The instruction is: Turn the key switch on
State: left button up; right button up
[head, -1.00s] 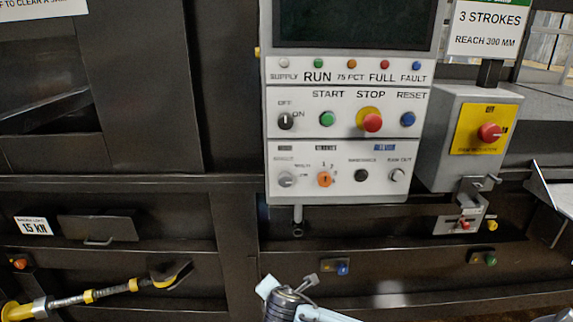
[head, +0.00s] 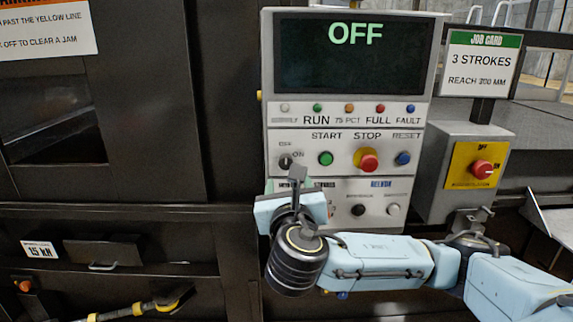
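The key switch (head: 286,161) is a small dark round switch on the upper left of the grey control panel (head: 418,140), with OFF above it and ON to its right. Its exact angle is hard to make out now. The panel's screen (head: 350,56) reads OFF in green. My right gripper (head: 298,175) is just below and slightly right of the key switch, its fingers pointing up. Whether it touches the switch or is open cannot be told from this angle. The wrist hides the selectors at the panel's lower left. My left gripper is out of view.
The green start button (head: 325,158), red stop button (head: 369,160) and blue reset button (head: 403,158) sit right of the switch. A red rotary isolator (head: 482,172) on yellow stands at right. A yellow-banded bar (head: 140,309) lies lower left.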

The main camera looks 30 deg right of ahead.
aim_at(286, 164)
jog(key=p+x, duration=0.1)
jog(key=x, duration=0.7)
jog(key=shift+w+d, duration=0.15)
jog(key=shift+w, duration=0.15)
jog(key=c, duration=1)
jog(key=shift+m, duration=0.4)
jog(key=m, duration=0.4)
jog(key=shift+f+m, duration=0.1)
jog(key=shift+m, duration=0.3)
jog(key=m, duration=0.6)
jog(key=shift+m, duration=0.4)
